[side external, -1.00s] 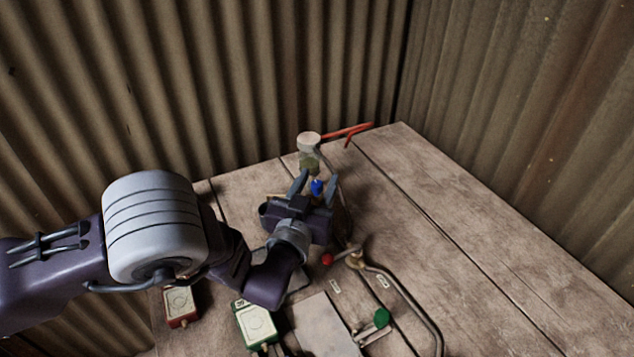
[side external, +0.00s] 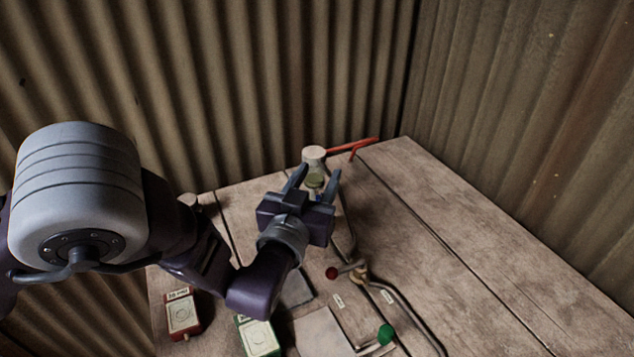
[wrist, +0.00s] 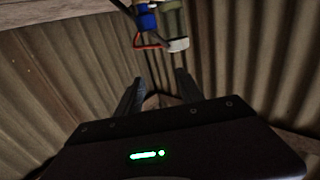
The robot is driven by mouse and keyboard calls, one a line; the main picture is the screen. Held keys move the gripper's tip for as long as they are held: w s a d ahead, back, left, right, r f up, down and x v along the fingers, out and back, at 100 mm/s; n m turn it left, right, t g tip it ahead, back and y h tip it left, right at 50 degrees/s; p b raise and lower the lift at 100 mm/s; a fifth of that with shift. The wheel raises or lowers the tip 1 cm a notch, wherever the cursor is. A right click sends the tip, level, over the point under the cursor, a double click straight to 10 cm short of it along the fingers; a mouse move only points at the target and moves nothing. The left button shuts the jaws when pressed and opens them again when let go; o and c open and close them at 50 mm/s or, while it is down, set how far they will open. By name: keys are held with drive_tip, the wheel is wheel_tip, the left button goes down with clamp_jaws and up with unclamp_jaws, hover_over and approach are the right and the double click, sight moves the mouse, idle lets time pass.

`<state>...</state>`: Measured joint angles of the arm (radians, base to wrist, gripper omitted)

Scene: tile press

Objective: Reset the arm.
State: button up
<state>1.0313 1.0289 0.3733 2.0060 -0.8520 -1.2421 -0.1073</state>
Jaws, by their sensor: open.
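My gripper (side external: 316,178) is open, its two fingers apart with nothing held between them. In the side external view it is raised over the back part of the wooden table (side external: 455,230). In the wrist view its fingers (wrist: 158,88) point toward the corrugated wall. A pale-capped upright cylinder (side external: 314,154) shows behind the fingers in the side view; its lower part is mostly hidden by my gripper. A blue part (wrist: 146,20) is near the top of the wrist view.
A red bar (side external: 362,146) lies at the table's back edge. A red-knobbed lever (side external: 332,273), a bent pipe (side external: 410,312) and a green knob (side external: 386,334) are at the front. A red-sided box (side external: 182,313) and a green-sided box (side external: 258,336) sit front left. The table's right side is clear.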

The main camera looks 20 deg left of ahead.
drive_tip(key=s+a+r+n+g+h, duration=0.1)
drive_tip(key=s+a+r+g, duration=0.25)
drive_tip(key=a+r, duration=0.25)
drive_tip(key=s+a+r+n+g+h, duration=0.1)
drive_tip(key=s+a+r+g, duration=0.1)
drive_tip(key=a+r+g, duration=0.3)
drive_tip(key=s+a+g, duration=0.1)
drive_tip(key=s+a, duration=0.3)
drive_tip(key=s, duration=0.5)
drive_tip(key=s+a+m+g+y, duration=0.1)
drive_tip(key=s+a, duration=0.4)
drive_tip(key=s, duration=0.5)
drive_tip(key=s+a+m+g, duration=0.1)
drive_tip(key=s+a, duration=0.3)
drive_tip(key=s, duration=0.6)
drive_tip(key=shift+s+a+r+g+y, duration=0.2)
drive_tip(key=shift+s+r+g+y, duration=0.1)
drive_tip(key=shift+g, duration=0.15)
